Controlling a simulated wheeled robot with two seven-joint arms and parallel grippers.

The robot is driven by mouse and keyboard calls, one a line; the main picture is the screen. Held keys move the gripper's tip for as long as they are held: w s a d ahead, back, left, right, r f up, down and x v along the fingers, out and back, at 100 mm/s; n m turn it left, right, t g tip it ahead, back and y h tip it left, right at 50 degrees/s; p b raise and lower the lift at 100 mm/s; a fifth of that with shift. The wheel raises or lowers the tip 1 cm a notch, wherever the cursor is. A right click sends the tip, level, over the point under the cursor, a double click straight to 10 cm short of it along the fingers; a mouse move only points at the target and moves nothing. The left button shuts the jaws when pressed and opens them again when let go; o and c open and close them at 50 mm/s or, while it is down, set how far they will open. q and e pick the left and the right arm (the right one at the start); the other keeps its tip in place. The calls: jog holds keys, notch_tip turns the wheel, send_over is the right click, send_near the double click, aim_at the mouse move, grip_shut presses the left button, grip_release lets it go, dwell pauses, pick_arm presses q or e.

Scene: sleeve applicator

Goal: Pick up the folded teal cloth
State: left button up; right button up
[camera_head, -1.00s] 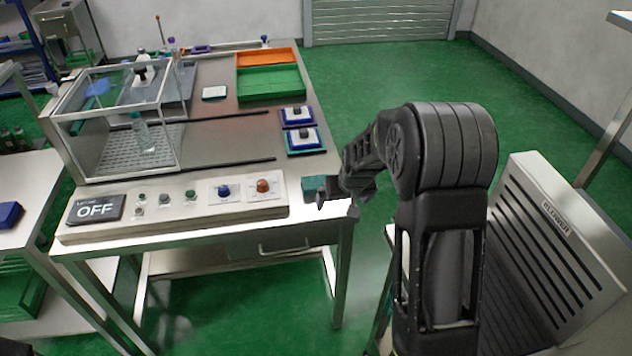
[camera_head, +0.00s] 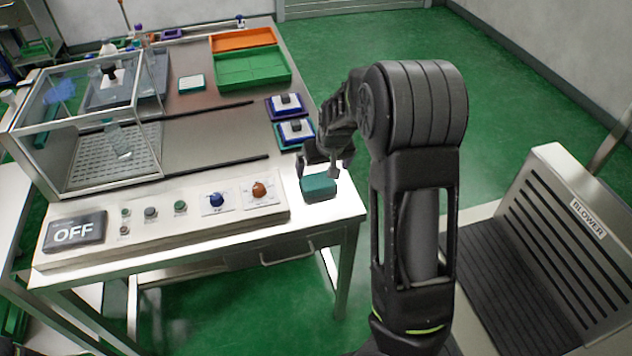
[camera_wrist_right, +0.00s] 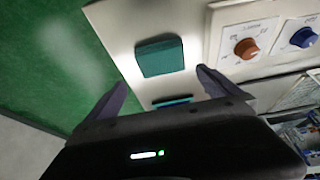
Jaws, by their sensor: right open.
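The folded teal cloth (camera_head: 319,188) is a small thick block lying flat on the front right corner of the steel table. My right gripper (camera_head: 318,170) is just above and behind it, pointing down. Its fingers are spread and empty. In the right wrist view the cloth (camera_wrist_right: 160,57) lies ahead of the two fingertips (camera_wrist_right: 162,82), roughly between them in the picture, with no visible contact. My left gripper is in neither view.
The control panel with an orange knob (camera_head: 259,190) and a blue knob (camera_head: 216,200) is left of the cloth. Pads on a teal-edged tray (camera_head: 295,131) lie behind my right gripper. The table's right edge is close to the cloth. The blower (camera_head: 560,230) stands at right.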

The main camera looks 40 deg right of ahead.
aim_at(318, 180)
jog(key=shift+x, duration=1.35)
jog(key=shift+p+x, duration=0.5)
jog(key=shift+x, duration=2.15)
jog(key=shift+s+a, duration=0.1)
jog(key=shift+a, duration=0.1)
jog(key=c, duration=1.2)
notch_tip(318, 180, up, 10)
jog(key=shift+r+b, duration=0.1)
jog(key=shift+b, duration=0.4)
jog(key=shift+c, duration=0.2)
jog(key=shift+m, duration=0.3)
